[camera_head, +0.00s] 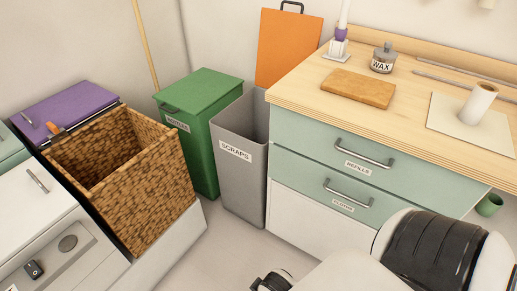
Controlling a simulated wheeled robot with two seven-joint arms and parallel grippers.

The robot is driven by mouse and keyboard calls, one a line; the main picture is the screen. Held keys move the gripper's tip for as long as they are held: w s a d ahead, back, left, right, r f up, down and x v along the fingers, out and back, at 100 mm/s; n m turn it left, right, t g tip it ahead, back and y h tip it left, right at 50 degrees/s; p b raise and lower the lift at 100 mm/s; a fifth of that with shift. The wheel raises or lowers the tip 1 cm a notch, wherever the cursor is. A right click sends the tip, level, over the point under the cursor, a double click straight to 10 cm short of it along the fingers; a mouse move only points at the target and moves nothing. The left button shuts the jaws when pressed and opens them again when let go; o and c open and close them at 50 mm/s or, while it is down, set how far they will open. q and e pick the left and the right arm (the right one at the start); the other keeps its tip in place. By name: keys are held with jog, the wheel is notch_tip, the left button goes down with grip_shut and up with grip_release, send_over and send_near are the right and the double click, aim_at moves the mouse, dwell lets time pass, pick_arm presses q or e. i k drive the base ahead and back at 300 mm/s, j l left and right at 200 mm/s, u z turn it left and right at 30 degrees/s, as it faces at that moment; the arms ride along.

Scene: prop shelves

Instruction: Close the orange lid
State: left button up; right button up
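The orange lid (286,48) stands open and nearly upright behind the grey bin labelled SCRAPS (240,172). It has a dark handle on its top edge, and its lower right side is hidden by the counter. The bin's mouth is open, and I cannot see what is in it. White and black links of my arm show along the bottom right, apart from the bin and lid.
A shut green bin (203,120) stands left of the grey bin. A wooden-topped drawer counter (360,147) stands close on its right, with a wax jar (382,62) on top. Floor in front is clear.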

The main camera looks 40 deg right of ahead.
aim_at(286, 39)
jog(key=i+l+z, duration=0.15)
jog(key=z, duration=0.35)
jog(key=i+l+z, duration=0.2)
jog(key=z, duration=0.3)
jog(key=i+l+z, duration=0.25)
jog(key=z, duration=0.2)
